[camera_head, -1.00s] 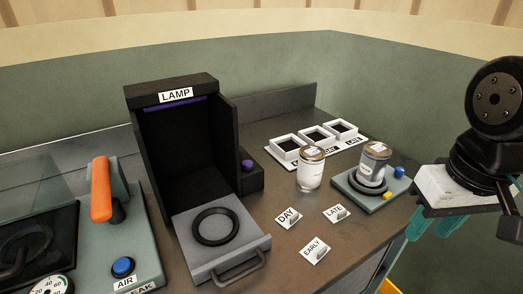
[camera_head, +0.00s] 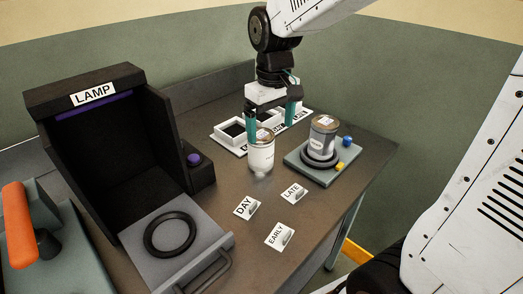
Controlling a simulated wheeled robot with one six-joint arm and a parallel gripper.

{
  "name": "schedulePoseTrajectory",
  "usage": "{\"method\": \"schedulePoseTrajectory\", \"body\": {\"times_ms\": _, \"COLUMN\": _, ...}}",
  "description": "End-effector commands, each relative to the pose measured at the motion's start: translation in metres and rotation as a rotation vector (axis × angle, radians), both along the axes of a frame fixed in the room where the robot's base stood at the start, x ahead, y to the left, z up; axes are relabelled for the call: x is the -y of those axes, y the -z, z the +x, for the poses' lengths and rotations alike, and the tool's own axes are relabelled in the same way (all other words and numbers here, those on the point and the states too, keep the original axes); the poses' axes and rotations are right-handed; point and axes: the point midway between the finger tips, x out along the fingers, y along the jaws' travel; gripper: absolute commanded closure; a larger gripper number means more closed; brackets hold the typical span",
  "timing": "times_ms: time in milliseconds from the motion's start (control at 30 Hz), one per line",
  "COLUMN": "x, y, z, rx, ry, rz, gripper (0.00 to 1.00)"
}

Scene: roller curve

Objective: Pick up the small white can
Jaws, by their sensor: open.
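The small white can (camera_head: 261,157) stands upright on the brown worktop in the head view, with a brownish lid and a small label on top. My gripper (camera_head: 273,126) points down at the can's top, its two teal fingers apart. The left finger overlaps the left edge of the lid in the picture; the right finger is up and to the right. I cannot tell whether either finger touches the can. Nothing is held.
A grey can (camera_head: 323,136) stands in a black ring on a small plate (camera_head: 300,158) at right. White square trays (camera_head: 229,131) lie behind my gripper. DAY (camera_head: 246,207), LATE (camera_head: 294,192) and EARLY (camera_head: 279,236) tags stand in front. The black LAMP box (camera_head: 93,155) and its drawer (camera_head: 196,222) are left.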

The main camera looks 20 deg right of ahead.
Motion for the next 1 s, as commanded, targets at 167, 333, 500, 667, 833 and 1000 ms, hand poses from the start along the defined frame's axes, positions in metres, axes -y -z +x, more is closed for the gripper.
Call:
{"method": "schedulePoseTrajectory", "body": {"times_ms": 167, "x": -0.007, "y": 0.025, "z": 0.039, "rx": -0.021, "ry": -0.048, "rz": -0.002, "gripper": 0.09}}
{"method": "schedulePoseTrajectory", "body": {"times_ms": 333, "x": -0.009, "y": 0.037, "z": 0.052, "rx": -0.025, "ry": -0.064, "rz": -0.001, "gripper": 0.09}}
{"method": "schedulePoseTrajectory", "body": {"times_ms": 500, "x": -0.008, "y": 0.056, "z": 0.053, "rx": -0.026, "ry": -0.065, "rz": -0.001, "gripper": 0.09}}
{"method": "schedulePoseTrajectory", "body": {"times_ms": 667, "x": -0.006, "y": 0.074, "z": 0.051, "rx": -0.027, "ry": -0.064, "rz": -0.002, "gripper": 0.09}}
{"method": "schedulePoseTrajectory", "body": {"times_ms": 833, "x": -0.004, "y": 0.1, "z": 0.049, "rx": -0.027, "ry": -0.064, "rz": -0.002, "gripper": 0.09}}
{"method": "schedulePoseTrajectory", "body": {"times_ms": 1000, "x": -0.005, "y": 0.113, "z": 0.049, "rx": -0.025, "ry": -0.065, "rz": -0.002, "gripper": 0.09}}
